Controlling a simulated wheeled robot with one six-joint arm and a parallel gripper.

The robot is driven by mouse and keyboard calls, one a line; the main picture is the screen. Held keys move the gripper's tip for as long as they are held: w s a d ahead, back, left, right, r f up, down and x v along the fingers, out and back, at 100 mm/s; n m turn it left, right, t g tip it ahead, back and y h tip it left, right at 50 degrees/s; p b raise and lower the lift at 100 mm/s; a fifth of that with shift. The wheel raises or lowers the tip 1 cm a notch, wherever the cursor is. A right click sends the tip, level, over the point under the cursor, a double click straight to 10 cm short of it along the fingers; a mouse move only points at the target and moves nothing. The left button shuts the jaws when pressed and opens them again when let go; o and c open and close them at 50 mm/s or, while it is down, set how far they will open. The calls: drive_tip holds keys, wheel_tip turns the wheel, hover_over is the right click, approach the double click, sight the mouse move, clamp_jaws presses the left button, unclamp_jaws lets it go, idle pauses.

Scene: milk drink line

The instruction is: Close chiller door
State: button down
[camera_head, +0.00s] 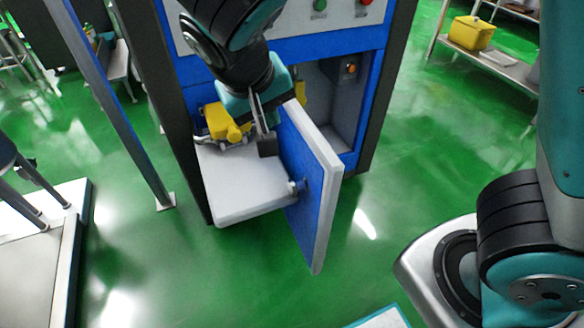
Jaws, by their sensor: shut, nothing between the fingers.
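The chiller door (318,178) stands open in the middle of the view, swung out from the blue cabinet front. Its left face is blue, its edge is pale, and a small knob (297,186) shows low on it. My gripper (267,145) points down just left of the door's upper part, on the blue-face side. Its fingers are together with nothing in them. I cannot tell whether they touch the door. The arm hides part of the cabinet opening behind it.
A pale slab (240,197) juts out left of the door. Yellow fittings (222,122) sit behind it. A grey recess (345,100) opens to the right. A blue-grey post (120,110) stands at left. Green floor (420,150) is clear at right.

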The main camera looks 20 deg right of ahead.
wheel_tip(320, 180, down, 4)
drive_tip(key=w+a+f+m+t+h+b, duration=0.1)
drive_tip(key=w+a+h+b, duration=0.1)
drive_tip(key=b, duration=0.3)
approach(300, 144)
drive_tip(key=shift+x, duration=2.85)
drive_tip(key=shift+a, duration=0.1)
